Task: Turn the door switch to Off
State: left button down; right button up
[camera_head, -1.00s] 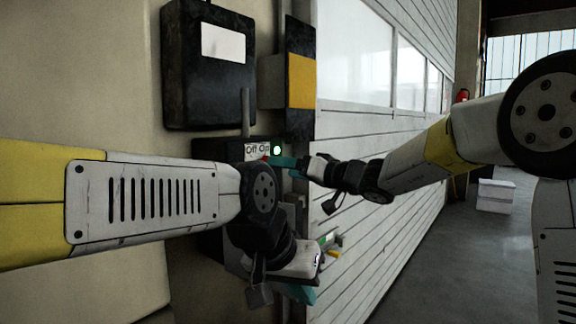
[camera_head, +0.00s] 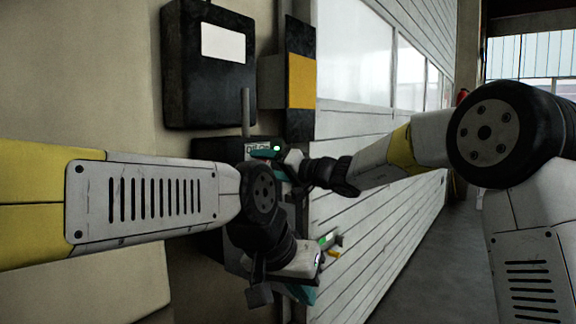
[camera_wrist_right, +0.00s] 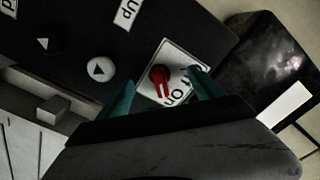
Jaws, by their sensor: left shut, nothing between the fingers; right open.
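The door switch is a red knob (camera_wrist_right: 160,77) on a white plate (camera_wrist_right: 173,60) in the right wrist view. "On" reads beside it, and "Off" is partly covered by a finger. The knob's pronged end points down in that picture, near "On". My right gripper (camera_wrist_right: 162,93) is open, with teal fingers on either side of the knob; I cannot tell whether they touch it. In the head view my right gripper (camera_head: 272,153) is at the switch box and hides the knob. My left gripper (camera_head: 303,293) is shut and empty, low in front of the wall.
A dark panel carries round white arrow buttons (camera_wrist_right: 101,69) beside the switch. A black box (camera_head: 208,75) hangs above, with a grey upright lever (camera_head: 245,112) below it. A yellow and black strip (camera_head: 301,80) borders the white slatted door (camera_head: 385,200). The floor at right is clear.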

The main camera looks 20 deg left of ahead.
jog(key=c, duration=1.6)
jog(key=n, duration=0.4)
jog(key=shift+s, duration=0.1)
jog(key=shift+c, duration=0.2)
jog(key=n, duration=0.4)
jog(key=shift+n, duration=0.3)
jog(key=n, duration=0.4)
jog(key=shift+s+a+f+n, duration=0.1)
jog(key=shift+n, duration=0.2)
jog(key=n, duration=0.4)
jog(key=shift+n, duration=0.4)
jog(key=o, duration=1.6)
jog(key=shift+o, duration=0.2)
jog(key=v, duration=0.7)
